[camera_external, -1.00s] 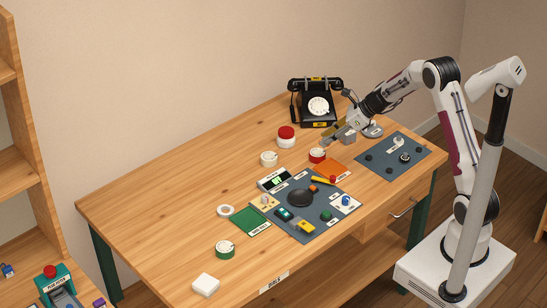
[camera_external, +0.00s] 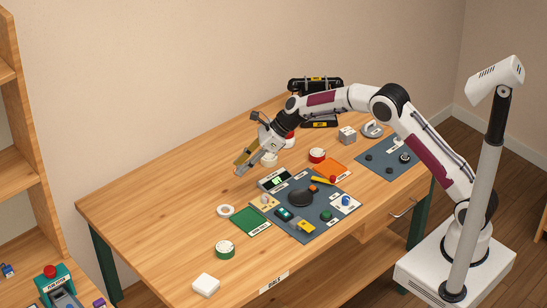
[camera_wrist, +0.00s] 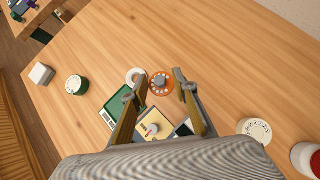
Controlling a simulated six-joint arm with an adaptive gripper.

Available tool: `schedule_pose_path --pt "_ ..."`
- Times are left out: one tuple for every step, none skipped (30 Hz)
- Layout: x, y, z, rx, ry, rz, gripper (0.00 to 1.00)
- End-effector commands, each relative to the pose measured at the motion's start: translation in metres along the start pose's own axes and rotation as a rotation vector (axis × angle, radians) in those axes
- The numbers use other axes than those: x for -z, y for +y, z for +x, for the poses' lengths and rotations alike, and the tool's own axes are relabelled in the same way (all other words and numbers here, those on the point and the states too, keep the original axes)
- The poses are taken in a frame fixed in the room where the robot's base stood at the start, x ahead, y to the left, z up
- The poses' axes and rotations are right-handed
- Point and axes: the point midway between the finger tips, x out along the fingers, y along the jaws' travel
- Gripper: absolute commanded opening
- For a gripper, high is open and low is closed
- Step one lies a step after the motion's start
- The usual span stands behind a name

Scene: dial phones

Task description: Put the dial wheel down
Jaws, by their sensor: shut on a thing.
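My gripper (camera_external: 242,167) is above the table (camera_external: 160,215), left of the middle. In the wrist view its two fingers (camera_wrist: 155,86) are shut on the dial wheel (camera_wrist: 162,84), an orange disc with a ring of pale holes and a grey middle. The wheel shows between the fingertips. The black phone (camera_external: 320,122) stands at the back, partly hidden behind my arm.
A white ring (camera_external: 226,211) and a green mat (camera_external: 250,221) lie near the gripper. A green-sided round dial piece (camera_external: 225,250) and a white block (camera_external: 205,285) are nearer the front. A cream round piece (camera_external: 270,161) stands close by. The table's left part is clear.

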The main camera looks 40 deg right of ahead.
Motion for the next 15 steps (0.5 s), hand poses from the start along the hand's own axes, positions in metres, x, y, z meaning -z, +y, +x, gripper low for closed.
schedule_pose_path --pt "-0.011 0.012 0.012 -0.01 -0.001 -0.014 0.11" --pt "-0.017 0.018 0.017 -0.015 0.0 -0.022 0.11" --pt "-0.024 0.027 0.025 -0.021 0.001 -0.029 0.11" --pt "-0.03 0.033 0.031 -0.025 0.0 -0.036 0.11" --pt "-0.035 0.04 0.036 -0.03 0.0 -0.042 0.11" --pt "-0.042 0.049 0.044 -0.035 0.0 -0.05 0.11" --pt "-0.048 0.056 0.049 -0.039 0.0 -0.056 0.11" --pt "-0.053 0.062 0.054 -0.043 -0.001 -0.062 0.11" --pt "-0.06 0.072 0.061 -0.048 -0.001 -0.07 0.11" --pt "-0.064 0.079 0.066 -0.052 -0.001 -0.074 0.11" --pt "-0.069 0.085 0.07 -0.055 -0.002 -0.08 0.11" --pt "-0.075 0.093 0.076 -0.059 -0.002 -0.086 0.11" --pt "-0.079 0.1 0.08 -0.062 -0.003 -0.09 0.11" --pt "-0.082 0.105 0.083 -0.065 -0.003 -0.094 0.11" --pt "-0.086 0.112 0.087 -0.068 -0.004 -0.098 0.11"
